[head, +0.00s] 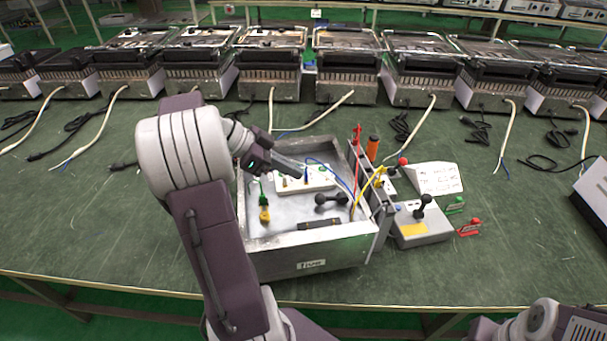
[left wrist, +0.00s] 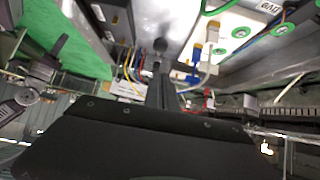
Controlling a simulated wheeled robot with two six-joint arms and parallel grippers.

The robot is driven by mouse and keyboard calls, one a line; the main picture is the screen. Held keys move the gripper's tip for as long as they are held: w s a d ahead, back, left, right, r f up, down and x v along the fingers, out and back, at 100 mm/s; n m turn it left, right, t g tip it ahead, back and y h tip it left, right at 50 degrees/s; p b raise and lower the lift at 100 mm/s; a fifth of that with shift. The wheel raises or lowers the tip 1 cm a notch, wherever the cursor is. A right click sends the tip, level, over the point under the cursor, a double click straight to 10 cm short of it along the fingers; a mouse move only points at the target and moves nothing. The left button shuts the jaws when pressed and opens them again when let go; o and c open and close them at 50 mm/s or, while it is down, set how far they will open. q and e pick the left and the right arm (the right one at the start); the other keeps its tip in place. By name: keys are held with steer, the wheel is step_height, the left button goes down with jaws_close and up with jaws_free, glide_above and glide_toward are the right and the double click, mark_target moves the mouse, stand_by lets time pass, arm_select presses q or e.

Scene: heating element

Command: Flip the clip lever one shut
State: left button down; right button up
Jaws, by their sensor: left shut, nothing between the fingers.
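A white block (head: 318,178) lies inside the open metal tray (head: 312,262). Small coloured clips or plugs and blue and green wires are on it, too small to tell which is lever one. Contact cannot be told. My right gripper is out of view.
A black dumbbell-shaped piece (head: 331,200) and a yellow-and-green plug (head: 264,214) lie in the tray. Red and yellow probes and an orange handle (head: 372,147) stand at its right wall. A grey lever box (head: 421,224) stands right of it. Grills line the back.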

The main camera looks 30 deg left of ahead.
arm_select(q)
steer(key=p+v, duration=0.1)
steer(key=v, duration=0.4)
steer(key=shift+w+a+r, duration=0.1)
steer(key=shift+a, duration=0.1)
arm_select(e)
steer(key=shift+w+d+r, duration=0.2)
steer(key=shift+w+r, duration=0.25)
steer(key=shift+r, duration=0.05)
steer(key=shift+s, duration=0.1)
